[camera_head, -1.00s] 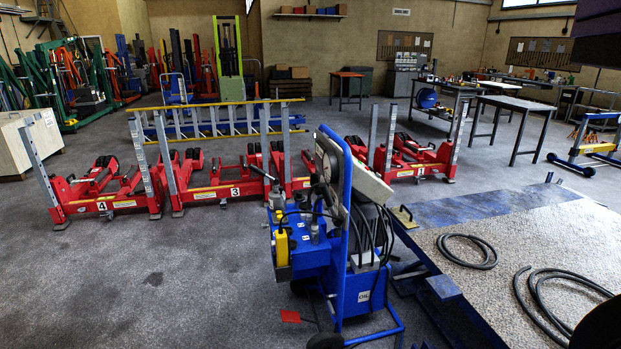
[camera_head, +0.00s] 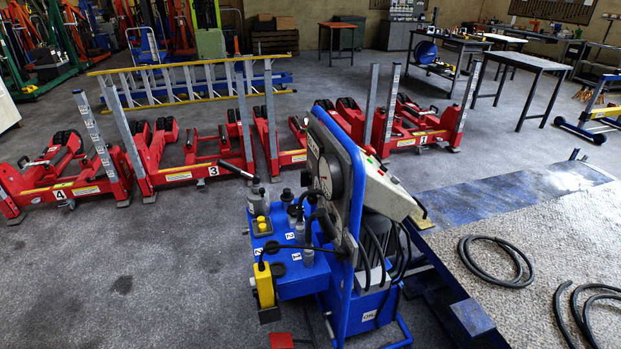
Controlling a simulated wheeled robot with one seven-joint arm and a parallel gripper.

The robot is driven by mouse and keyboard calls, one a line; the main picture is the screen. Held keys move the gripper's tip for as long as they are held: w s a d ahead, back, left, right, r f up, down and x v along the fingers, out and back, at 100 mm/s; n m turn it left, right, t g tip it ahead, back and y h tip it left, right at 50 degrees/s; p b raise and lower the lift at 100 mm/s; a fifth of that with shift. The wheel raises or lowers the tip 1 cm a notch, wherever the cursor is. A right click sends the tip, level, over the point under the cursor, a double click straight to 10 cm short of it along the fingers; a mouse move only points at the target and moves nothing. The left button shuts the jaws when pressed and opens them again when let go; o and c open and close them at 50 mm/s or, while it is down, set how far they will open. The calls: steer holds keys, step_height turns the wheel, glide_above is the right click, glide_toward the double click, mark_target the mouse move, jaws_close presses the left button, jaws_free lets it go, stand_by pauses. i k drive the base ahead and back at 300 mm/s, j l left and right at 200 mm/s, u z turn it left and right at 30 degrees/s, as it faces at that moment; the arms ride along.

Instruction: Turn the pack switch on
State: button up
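A blue wheeled power pack (camera_head: 285,285) stands on the grey floor in the lower middle of the view. A grey panel with round gauges (camera_head: 330,170) sits inside its upright blue frame (camera_head: 356,205). A beige sloped control box (camera_head: 390,190) is on its right side, with small green and red spots (camera_head: 371,158) near its upper edge. These are too small to tell which is the pack switch or how it is set. A yellow pendant (camera_head: 264,285) hangs at the pack's left front. My gripper is not in view.
Red jacks (camera_head: 185,170) stand in a row behind the pack. A blue-edged platform (camera_head: 540,230) with black hoses (camera_head: 497,262) is close on the right. The floor at left front is clear.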

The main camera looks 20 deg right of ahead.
mark_target(305, 180)
steer(key=z, duration=0.2)
steer(key=i+j+u, duration=0.1)
steer(key=u, duration=1.1)
steer(key=i+u, duration=0.15)
steer(key=i, duration=1.85)
steer(key=i+z, duration=0.25)
steer(key=i, duration=0.25)
steer(key=i+j+z, duration=0.3)
steer(key=i, duration=0.15)
steer(key=i+j+z, duration=0.25)
steer(key=i, duration=0.2)
steer(key=l+z, duration=0.1)
steer(key=z, duration=1.2)
